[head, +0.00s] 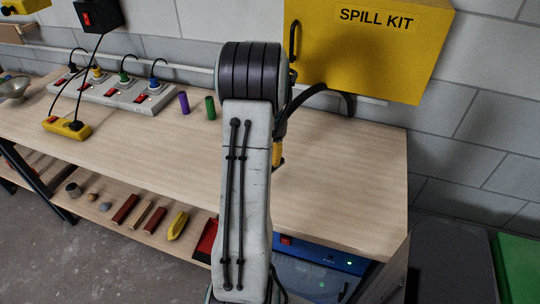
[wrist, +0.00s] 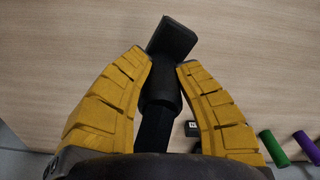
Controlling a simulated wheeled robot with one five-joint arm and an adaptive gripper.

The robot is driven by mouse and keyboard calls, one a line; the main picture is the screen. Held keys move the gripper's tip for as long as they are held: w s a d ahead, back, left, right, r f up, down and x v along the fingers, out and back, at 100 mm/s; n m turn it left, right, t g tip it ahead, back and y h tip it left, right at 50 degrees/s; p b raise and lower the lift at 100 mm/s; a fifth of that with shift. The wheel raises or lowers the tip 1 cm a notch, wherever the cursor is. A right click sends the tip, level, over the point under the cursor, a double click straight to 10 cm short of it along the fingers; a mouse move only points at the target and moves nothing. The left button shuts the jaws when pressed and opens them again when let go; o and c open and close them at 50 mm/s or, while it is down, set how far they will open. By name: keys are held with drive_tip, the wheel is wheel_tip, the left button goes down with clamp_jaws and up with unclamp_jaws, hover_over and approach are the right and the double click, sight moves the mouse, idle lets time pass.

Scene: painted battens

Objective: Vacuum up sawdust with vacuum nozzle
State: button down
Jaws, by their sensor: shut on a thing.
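My gripper (wrist: 165,66) has two yellow ribbed fingers, shut on a black vacuum nozzle (wrist: 172,38) in the wrist view. The nozzle has a flat, wide head beyond the fingertips and a round neck between them; a dark tube runs back toward the palm. The pale wooden bench top is behind it; I cannot tell whether the nozzle touches it. In the head view my arm hides most of the gripper, and only a bit of yellow (head: 278,152) shows at its right side. I cannot make out any sawdust in either view.
The bench top (head: 355,165) is bare right of my arm. A power strip (head: 115,95) with several plugs lies further left. A yellow spill kit box (head: 365,50) hangs above the bench.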

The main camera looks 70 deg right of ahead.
drive_tip(key=shift+r, duration=0.1)
drive_tip(key=shift+r+p, duration=1.2)
drive_tip(key=shift+r, duration=0.25)
drive_tip(key=shift+w+f, duration=0.1)
